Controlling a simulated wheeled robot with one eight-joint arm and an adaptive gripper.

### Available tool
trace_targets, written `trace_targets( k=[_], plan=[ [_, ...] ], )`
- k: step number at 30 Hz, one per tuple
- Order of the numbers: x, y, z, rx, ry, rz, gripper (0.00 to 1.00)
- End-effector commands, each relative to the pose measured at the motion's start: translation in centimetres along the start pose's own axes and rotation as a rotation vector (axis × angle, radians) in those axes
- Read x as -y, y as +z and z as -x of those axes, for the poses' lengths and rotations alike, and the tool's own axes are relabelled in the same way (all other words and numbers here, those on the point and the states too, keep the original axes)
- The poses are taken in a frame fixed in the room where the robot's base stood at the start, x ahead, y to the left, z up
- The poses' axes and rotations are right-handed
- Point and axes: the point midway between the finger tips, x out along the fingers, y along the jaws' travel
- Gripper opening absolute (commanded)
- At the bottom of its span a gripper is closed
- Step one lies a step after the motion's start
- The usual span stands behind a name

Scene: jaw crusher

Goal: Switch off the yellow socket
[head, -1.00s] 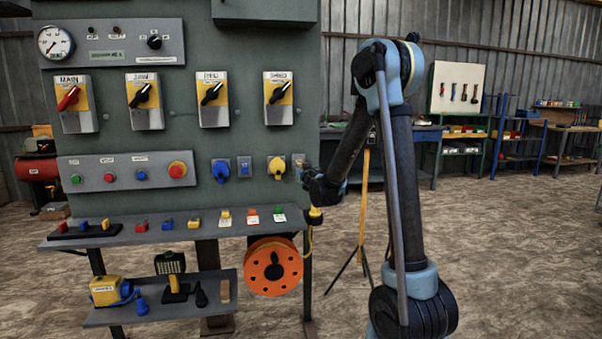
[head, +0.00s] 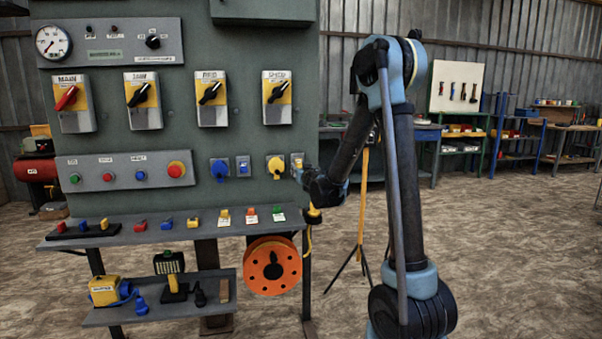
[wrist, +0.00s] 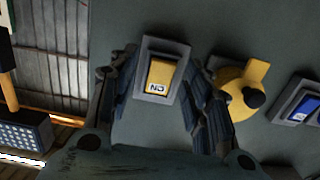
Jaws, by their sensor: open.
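The yellow socket (head: 275,167) is on the right side of the green panel. It also shows in the wrist view (wrist: 241,92), right of my gripper. Beside the socket is a yellow rocker switch (wrist: 159,77) in a grey frame, with a label reading ON that appears upside down. In the head view, the switch's grey plate (head: 297,158) is partly hidden by my gripper. My gripper (wrist: 160,68) is open, with one finger on each side of the switch frame. I cannot tell whether the fingers touch it.
A blue socket (head: 219,169) and its blue switch (head: 243,165) are left of the yellow socket; the blue switch shows at the right of the wrist view.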

Motion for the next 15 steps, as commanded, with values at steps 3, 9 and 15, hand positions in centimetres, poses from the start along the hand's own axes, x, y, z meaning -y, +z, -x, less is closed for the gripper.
trace_targets(
  k=[3,9,15],
  plan=[
    [0.0,0.0,2.1,0.000,0.000,0.001,0.45],
    [-0.2,0.1,5.7,0.001,0.001,0.000,0.45],
    [-0.2,0.1,8.6,0.002,0.001,0.000,0.45]
  ],
)
